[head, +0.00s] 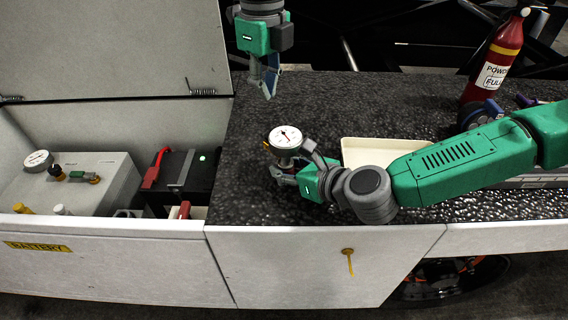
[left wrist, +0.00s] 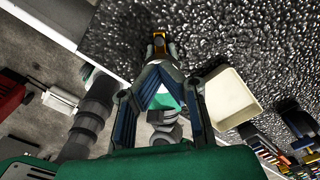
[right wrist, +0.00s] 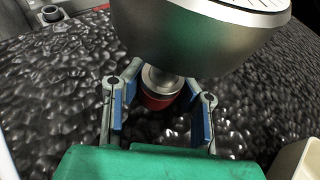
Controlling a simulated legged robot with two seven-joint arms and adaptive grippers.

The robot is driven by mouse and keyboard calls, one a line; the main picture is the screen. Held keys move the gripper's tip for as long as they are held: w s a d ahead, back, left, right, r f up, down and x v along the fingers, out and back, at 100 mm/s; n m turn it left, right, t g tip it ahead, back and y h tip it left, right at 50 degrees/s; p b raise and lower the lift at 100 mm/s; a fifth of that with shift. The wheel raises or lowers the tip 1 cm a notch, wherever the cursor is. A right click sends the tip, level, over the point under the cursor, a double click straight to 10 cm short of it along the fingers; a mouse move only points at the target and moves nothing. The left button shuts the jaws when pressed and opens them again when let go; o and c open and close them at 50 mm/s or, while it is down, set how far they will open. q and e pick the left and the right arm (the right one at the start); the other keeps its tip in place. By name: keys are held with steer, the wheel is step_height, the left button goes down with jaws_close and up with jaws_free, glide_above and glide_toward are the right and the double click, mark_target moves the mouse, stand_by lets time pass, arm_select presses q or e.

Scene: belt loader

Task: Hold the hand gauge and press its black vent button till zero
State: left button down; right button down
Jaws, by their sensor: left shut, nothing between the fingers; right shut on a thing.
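The hand gauge (head: 285,137) has a round white dial with a needle and stands upright above the counter in the head view. My right gripper (head: 284,172) is shut on it below the dial. In the right wrist view the gauge's grey body (right wrist: 195,40) fills the top, and its metal neck and red collar lie between the blue-padded fingers (right wrist: 160,108). A dark round knob (right wrist: 52,13) shows at upper left; I cannot tell whether it is the vent button. My left gripper (head: 267,88) is shut and empty, pointing down above and slightly left of the dial.
A cream tray (head: 375,150) lies behind my right forearm on the black textured counter (head: 330,105). A red fire extinguisher (head: 492,65) stands at back right. On the left, an open battery box holds a grey unit (head: 100,180) with another gauge (head: 38,161).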

arm_select(q)
steer(key=w+a+r+m+t+h, duration=0.1)
steer(key=w+a+m+t, duration=0.35)
steer(key=w+t, duration=0.25)
steer(key=m+h, duration=0.6)
steer(key=m, duration=0.1)
glide_above(267, 135)
steer(key=shift+r+g, duration=0.25)
steer(key=shift+g, duration=0.15)
steer(key=shift+d+f, duration=0.1)
steer(key=shift+f, duration=4.35)
steer(key=shift+f, duration=0.35)
